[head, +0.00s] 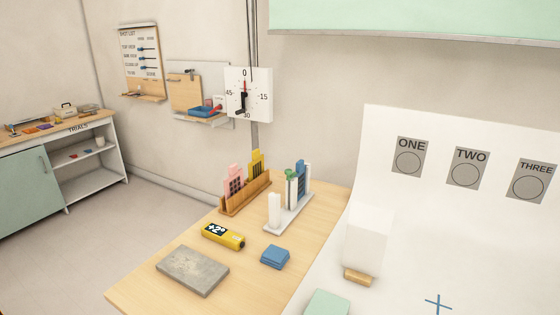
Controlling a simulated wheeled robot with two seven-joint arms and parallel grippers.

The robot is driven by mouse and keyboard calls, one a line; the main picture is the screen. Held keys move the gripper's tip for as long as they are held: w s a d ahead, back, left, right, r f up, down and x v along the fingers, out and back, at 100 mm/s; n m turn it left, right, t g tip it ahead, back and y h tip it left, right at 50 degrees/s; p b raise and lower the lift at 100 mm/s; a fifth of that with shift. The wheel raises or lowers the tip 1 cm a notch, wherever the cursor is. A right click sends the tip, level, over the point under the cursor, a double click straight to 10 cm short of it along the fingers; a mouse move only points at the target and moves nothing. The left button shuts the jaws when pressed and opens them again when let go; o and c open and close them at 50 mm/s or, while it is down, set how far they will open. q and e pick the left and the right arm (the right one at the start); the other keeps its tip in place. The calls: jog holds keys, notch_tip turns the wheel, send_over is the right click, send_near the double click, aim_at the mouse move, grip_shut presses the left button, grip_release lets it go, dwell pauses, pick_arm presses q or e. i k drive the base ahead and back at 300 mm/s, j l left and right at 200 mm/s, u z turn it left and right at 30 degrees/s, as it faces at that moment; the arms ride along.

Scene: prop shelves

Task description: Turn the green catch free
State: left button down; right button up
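A small dark green piece (291,174) shows on top of a white upright piece (291,192) in the grey rack (282,226) on the wooden table. It is the only small green part I see, and it is too small to tell whether it is the catch or how it is turned. Another white upright piece (274,210) and a blue building-shaped piece (302,180) stand in the same rack. Neither of my grippers is in view.
A wooden rack (247,198) holds pink and yellow pieces behind. A yellow "+2" block (223,236), a grey slab (192,270) and blue squares (275,257) lie on the table. A white block (369,242) stands right, near a mint block (327,303). A dial (259,95) hangs on the wall.

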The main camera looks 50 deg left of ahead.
aim_at(288, 173)
jog(key=k+j, duration=0.1)
jog(key=j, duration=0.3)
jog(key=k+j, duration=0.15)
jog(key=j, duration=0.25)
jog(key=k+j, duration=0.1)
jog(key=j, duration=0.35)
jog(key=k+j+z, duration=0.1)
jog(key=j, duration=0.3)
jog(key=k+j, duration=0.15)
jog(key=j, duration=0.25)
jog(key=k+j, duration=0.15)
jog(key=j, duration=0.25)
